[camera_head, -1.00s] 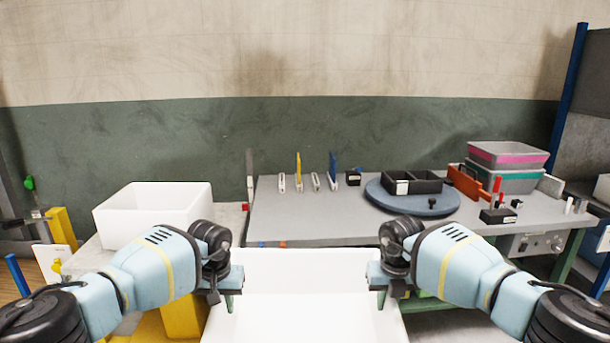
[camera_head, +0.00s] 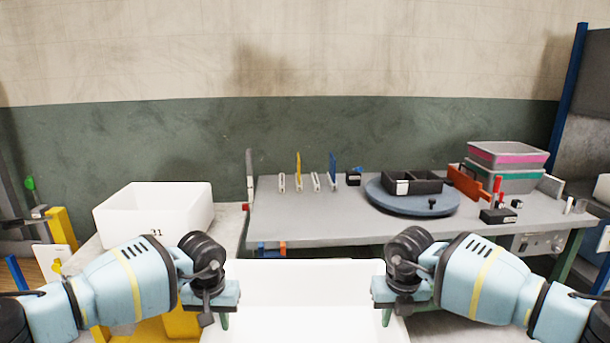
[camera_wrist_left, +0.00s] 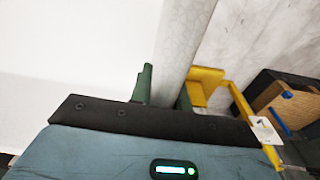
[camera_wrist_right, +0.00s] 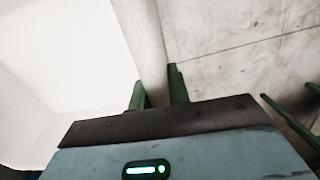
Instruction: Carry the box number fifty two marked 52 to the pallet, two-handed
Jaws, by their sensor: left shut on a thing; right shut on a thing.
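A white open box (camera_head: 305,295) is held in front of me at the bottom of the head view; its number is not visible. My left gripper (camera_head: 222,314) is shut on its left wall, which also shows between the green fingers in the left wrist view (camera_wrist_left: 187,45). My right gripper (camera_head: 387,314) is shut on its right wall, also seen between the fingers in the right wrist view (camera_wrist_right: 145,40). The box looks roughly level and its inside looks empty. I cannot make out a pallet.
Another white box (camera_head: 150,212), its marking partly readable as 31, stands at the left. A grey workbench (camera_head: 330,215) with a round blue turntable (camera_head: 385,205) and stacked bins (camera_head: 505,180) lies ahead. Yellow posts (camera_head: 62,228) stand at the far left.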

